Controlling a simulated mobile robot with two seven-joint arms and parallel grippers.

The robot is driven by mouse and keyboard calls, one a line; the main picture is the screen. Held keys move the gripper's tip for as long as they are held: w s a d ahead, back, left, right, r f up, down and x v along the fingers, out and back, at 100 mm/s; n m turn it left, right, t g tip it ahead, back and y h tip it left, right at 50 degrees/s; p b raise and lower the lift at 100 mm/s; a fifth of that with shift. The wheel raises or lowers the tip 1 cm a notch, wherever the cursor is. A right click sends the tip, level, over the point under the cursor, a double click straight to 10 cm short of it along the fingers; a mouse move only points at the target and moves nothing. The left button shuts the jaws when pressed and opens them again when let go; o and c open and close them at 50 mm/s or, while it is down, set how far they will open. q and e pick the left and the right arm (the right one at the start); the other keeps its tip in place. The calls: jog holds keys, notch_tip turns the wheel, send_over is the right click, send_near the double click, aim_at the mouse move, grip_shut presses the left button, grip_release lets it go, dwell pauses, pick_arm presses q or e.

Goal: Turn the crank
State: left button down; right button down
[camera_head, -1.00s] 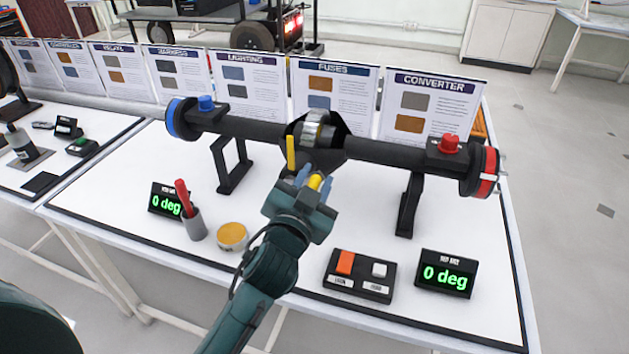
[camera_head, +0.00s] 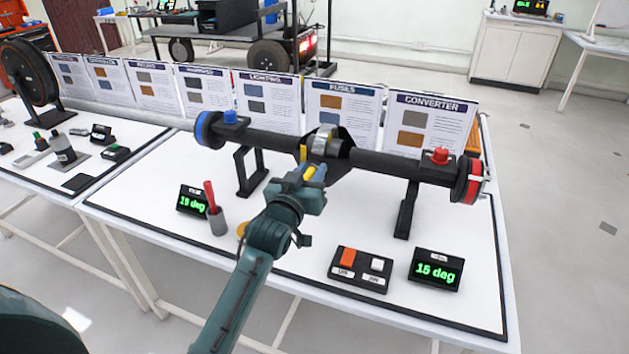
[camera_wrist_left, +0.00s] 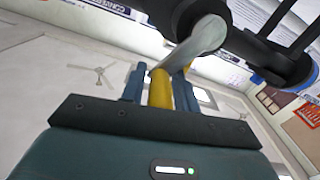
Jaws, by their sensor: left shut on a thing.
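The crank is on the middle of a black axle tube (camera_head: 390,163). Its yellow handle (camera_wrist_left: 160,88) shows in the left wrist view between the blue fingers of my left gripper (camera_wrist_left: 158,90), which is shut on it. A grey crank arm (camera_wrist_left: 195,42) runs from there up to the black tube. In the head view my left gripper (camera_head: 312,176) is just below the grey hub (camera_head: 324,140) and partly hides the crank. The right display (camera_head: 436,270) reads 15 deg. The left display (camera_head: 193,200) shows a similar number, hard to read exactly. My right gripper is not in view.
The tube has a blue wheel end (camera_head: 208,129) and a red one (camera_head: 471,180), on black stands. Upright info cards (camera_head: 342,113) line the back.

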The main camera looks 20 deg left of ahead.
pick_arm(q)
jog(key=shift+a+n+p, duration=0.55)
jog(key=shift+n+p, duration=0.2)
jog(key=shift+n, duration=0.45)
jog(key=shift+a+n+p, duration=0.55)
jog(key=shift+n+p, duration=0.15)
jog(key=shift+n, duration=0.5)
jog(key=c, duration=1.3)
grip_release()
jog(key=shift+c, duration=0.2)
jog(key=shift+o, duration=0.2)
jog(key=shift+w, duration=0.1)
jog(key=shift+a+r, duration=0.1)
jog(key=s+b, duration=0.1)
jog(key=s, duration=1.2)
jog(key=shift+a, duration=0.2)
jog(key=shift+s, duration=0.1)
